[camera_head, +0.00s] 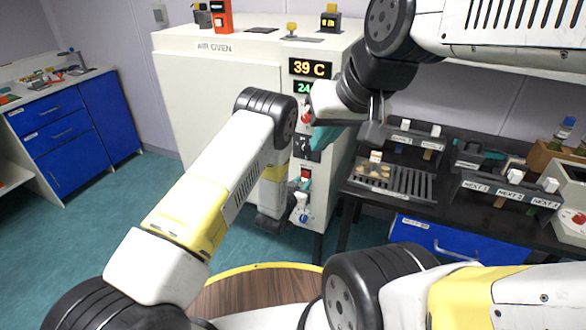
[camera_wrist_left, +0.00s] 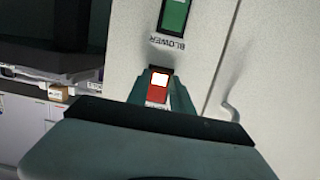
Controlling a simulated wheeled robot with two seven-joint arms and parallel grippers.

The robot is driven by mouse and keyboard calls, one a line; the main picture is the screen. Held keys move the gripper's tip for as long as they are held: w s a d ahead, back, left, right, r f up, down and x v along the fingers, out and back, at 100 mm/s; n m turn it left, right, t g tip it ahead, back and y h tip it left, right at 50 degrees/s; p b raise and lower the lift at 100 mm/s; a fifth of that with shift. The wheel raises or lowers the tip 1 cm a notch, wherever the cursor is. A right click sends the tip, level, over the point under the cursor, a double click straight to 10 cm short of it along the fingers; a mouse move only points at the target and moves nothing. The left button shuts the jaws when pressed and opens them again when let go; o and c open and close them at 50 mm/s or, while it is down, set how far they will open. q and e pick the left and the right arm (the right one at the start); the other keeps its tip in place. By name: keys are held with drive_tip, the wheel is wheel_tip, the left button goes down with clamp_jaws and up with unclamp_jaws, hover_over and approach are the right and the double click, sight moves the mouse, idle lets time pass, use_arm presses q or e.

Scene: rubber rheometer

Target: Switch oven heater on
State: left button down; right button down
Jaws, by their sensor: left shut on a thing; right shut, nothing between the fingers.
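The white air oven (camera_head: 225,80) stands at the back, with a lit display (camera_head: 310,68) reading 39 C. In the left wrist view a red rocker switch (camera_wrist_left: 157,94) with a bright lit end sits on the oven front, its label hidden. A green switch (camera_wrist_left: 174,14) labelled BLOWER is beside it. My left gripper (camera_wrist_left: 158,88) has its teal fingers on both sides of the red switch, shut on it. In the head view this gripper (camera_head: 304,184) is low on the oven's control column. My right gripper (camera_head: 318,145) is shut and empty, higher in front of the column.
A dark bench (camera_head: 455,225) to the right holds a slotted rack (camera_head: 400,180) and labelled holders. A blue cabinet (camera_head: 60,135) stands at the far left. A round wooden top (camera_head: 245,293) is near my base. The floor between the cabinet and oven is clear.

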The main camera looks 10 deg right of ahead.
use_arm(q)
drive_tip(key=shift+f+t+h, duration=0.15)
drive_tip(key=shift+t+h, duration=0.25)
drive_tip(key=shift+t, duration=0.1)
drive_tip(key=c, duration=1.1)
unclamp_jaws()
drive_tip(key=v, duration=0.7)
drive_tip(key=shift+s+a, duration=0.2)
drive_tip(key=shift+s, duration=0.1)
